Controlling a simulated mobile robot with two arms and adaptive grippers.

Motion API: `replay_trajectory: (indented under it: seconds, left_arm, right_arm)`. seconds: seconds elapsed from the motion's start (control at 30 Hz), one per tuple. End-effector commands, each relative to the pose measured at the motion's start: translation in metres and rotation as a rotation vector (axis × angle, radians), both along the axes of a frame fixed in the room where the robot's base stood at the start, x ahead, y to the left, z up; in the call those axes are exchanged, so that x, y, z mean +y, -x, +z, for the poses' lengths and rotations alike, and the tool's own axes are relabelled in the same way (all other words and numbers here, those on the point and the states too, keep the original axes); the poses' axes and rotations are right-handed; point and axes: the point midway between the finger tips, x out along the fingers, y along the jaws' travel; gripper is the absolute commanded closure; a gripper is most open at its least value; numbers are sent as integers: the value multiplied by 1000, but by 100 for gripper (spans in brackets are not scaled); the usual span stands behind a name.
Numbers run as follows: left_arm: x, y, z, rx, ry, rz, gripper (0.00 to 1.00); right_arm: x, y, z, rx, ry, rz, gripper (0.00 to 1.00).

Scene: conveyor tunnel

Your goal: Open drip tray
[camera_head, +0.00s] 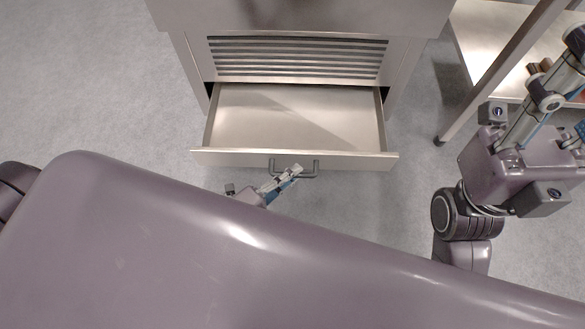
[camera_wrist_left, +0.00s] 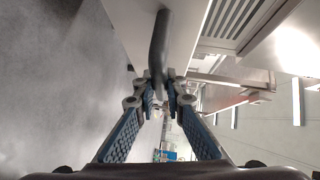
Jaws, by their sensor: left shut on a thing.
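The drip tray (camera_head: 350,161) is a shallow metal drawer, pulled well out of the steel machine in the head view. Its inside is bare. A dark bar handle (camera_head: 309,172) sits on the middle of its front panel. My left gripper (camera_head: 289,173) is at the handle and shut on it. In the left wrist view the dark handle (camera_wrist_left: 159,50) runs between the two blue-padded fingers (camera_wrist_left: 158,90). My right gripper (camera_head: 560,85) is at the right edge of the head view, away from the tray and partly cut off.
The machine's slatted vent panel (camera_head: 297,58) is above the tray. A metal table (camera_head: 495,45) with a slanting leg stands at the upper right, close to my right gripper. Grey floor (camera_head: 90,80) is clear to the left.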

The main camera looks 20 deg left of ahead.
Motion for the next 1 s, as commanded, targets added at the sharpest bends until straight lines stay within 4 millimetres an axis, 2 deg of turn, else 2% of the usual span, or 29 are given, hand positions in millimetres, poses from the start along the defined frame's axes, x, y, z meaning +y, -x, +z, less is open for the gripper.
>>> replay_trajectory:
  seconds: [0.17, 0.2, 0.33, 0.67, 0.87, 1.0]
  left_arm:
    - [1, 0, -1, 2, -2, 3, 100]
    - [1, 0, -1, 2, -2, 3, 85]
    - [1, 0, -1, 2, -1, 2, 72]
    - [2, 2, 0, 2, -1, 1, 72]
    - [16, 28, 3, 4, -3, 0, 72]
    - [31, 55, 7, 6, -2, 1, 72]
  right_arm:
    - [0, 0, 0, 0, 0, 0, 60]
    - [0, 0, 0, 0, 0, 0, 60]
    - [0, 0, 0, 0, 0, 1, 60]
    - [0, 0, 0, 0, 0, 0, 60]
    - [0, 0, 0, 0, 0, 0, 60]
    - [0, 0, 0, 0, 0, 0, 60]
